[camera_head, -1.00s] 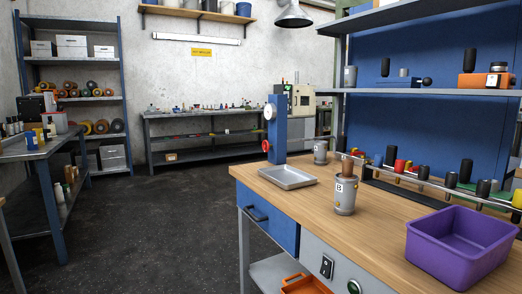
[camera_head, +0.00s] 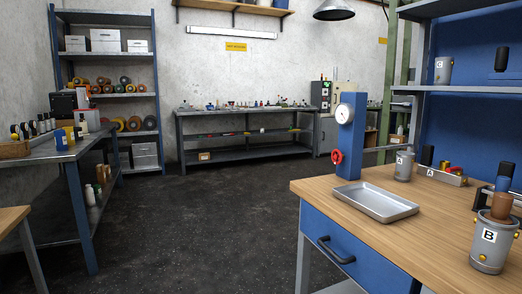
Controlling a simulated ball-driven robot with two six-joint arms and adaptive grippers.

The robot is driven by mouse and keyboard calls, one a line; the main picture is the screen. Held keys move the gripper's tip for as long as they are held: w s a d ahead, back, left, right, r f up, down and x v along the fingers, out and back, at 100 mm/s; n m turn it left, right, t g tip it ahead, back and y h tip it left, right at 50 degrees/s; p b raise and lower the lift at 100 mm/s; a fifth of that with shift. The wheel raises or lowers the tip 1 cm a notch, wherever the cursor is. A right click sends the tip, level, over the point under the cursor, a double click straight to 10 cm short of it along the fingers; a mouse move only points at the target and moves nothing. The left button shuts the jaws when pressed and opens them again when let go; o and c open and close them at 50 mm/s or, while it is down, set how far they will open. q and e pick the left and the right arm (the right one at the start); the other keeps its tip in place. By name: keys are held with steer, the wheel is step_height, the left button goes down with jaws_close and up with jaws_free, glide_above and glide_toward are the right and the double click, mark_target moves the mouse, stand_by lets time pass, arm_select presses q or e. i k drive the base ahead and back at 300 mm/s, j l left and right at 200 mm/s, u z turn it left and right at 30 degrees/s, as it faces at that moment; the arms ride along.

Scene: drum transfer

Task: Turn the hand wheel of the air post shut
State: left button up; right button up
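The air post (camera_head: 349,142) is a blue upright column at the back left corner of the wooden workbench (camera_head: 450,206). A round white gauge (camera_head: 343,113) sits near its top. The red hand wheel (camera_head: 337,157) is low on its left side. How far the wheel is turned cannot be told. Neither of my grippers shows in the view.
A grey metal tray (camera_head: 375,203) lies in front of the post. Canister A (camera_head: 403,167) stands right of the post, and canister B (camera_head: 490,243) at the bench's right front. Dark open floor (camera_head: 200,220) lies left of the bench.

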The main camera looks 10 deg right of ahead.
mark_target(339, 156)
steer(key=i+j+u, duration=0.15)
steer(key=i, duration=0.55)
steer(key=i+j+u, duration=0.1)
steer(key=i, duration=0.65)
steer(key=i+z, duration=0.4)
steer(key=i+j+z, duration=0.15)
steer(key=z, duration=0.25)
steer(key=i+j+z, duration=0.5)
steer(key=z, duration=0.25)
steer(key=j, duration=0.1)
